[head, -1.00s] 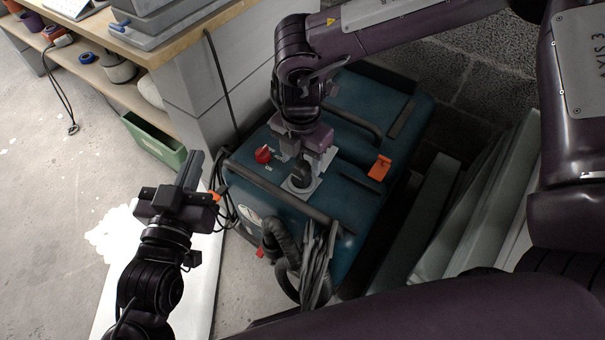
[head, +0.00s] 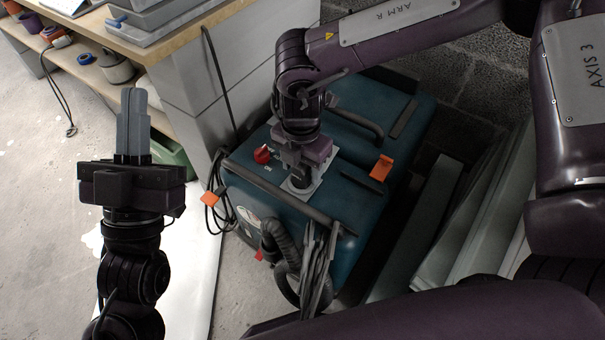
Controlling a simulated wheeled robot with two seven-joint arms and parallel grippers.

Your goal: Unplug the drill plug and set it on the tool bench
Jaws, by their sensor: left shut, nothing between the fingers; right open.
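The teal machine (head: 335,208) stands on the floor at centre, with a pale socket plate (head: 313,187) on its top. A dark plug (head: 299,182) shows at this plate, mostly hidden by my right gripper (head: 302,174). That gripper points down, open, with its fingers around or beside the plug; I cannot tell if they touch it. My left gripper (head: 133,108) is shut and empty, pointing up at the left, apart from the machine. The tool bench (head: 196,32) has a wooden top and is at the upper left.
A red knob (head: 262,155) and an orange flap (head: 381,168) are on the machine. Grey cases (head: 165,22) stand on the bench. A hose (head: 283,245) and coiled cable (head: 316,265) hang at the machine's front. Pale panels (head: 470,225) lean at the right.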

